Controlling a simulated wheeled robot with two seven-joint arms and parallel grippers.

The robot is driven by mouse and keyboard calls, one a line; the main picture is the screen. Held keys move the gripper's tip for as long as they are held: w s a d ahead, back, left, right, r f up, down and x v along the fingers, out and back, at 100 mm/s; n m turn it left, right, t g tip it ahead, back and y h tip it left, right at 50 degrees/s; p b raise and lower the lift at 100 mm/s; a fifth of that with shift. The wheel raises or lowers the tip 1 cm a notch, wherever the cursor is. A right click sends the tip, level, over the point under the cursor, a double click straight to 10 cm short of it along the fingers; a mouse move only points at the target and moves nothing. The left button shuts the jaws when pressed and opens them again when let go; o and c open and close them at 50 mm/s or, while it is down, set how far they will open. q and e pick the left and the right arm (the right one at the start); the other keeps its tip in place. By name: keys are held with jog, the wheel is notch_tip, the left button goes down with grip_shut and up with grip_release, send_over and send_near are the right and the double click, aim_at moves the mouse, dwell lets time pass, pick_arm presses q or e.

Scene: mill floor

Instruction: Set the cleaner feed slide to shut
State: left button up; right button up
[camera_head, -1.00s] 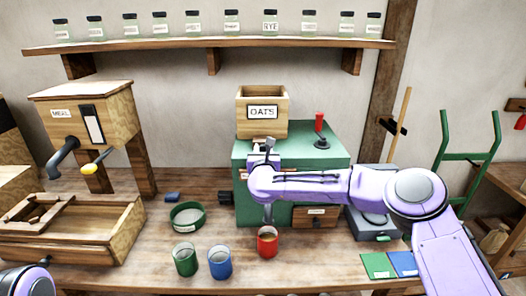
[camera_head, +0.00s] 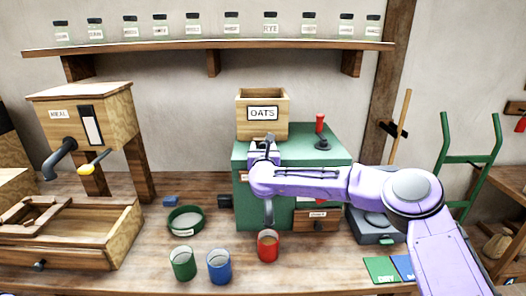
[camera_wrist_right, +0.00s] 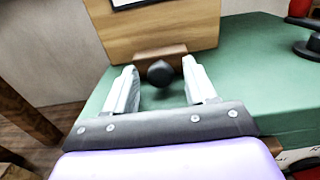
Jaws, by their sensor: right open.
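The cleaner is a green box (camera_head: 330,160) on the bench, with a wooden hopper labelled OATS (camera_head: 263,101) on top. In the right wrist view, a wooden feed slide (camera_wrist_right: 147,60) sticks out at the hopper's foot, with a round black knob (camera_wrist_right: 160,73) on its front. My right gripper (camera_head: 264,146) is at the hopper's foot and hides the slide in the head view. In the wrist view, the same gripper (camera_wrist_right: 164,78) is open, one pale finger on each side of the knob, with gaps between. My left gripper is not in view.
A red-handled crank (camera_head: 321,130) stands on the green top, right of the hopper. Green (camera_head: 183,264), blue (camera_head: 219,267) and red (camera_head: 268,246) cups stand in front. A green sieve (camera_head: 186,220) and a MEAL bin (camera_head: 85,115) are to the left.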

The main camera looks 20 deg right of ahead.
jog(key=b+v, duration=0.4)
jog(key=v, duration=0.6)
jog(key=shift+s, duration=0.25)
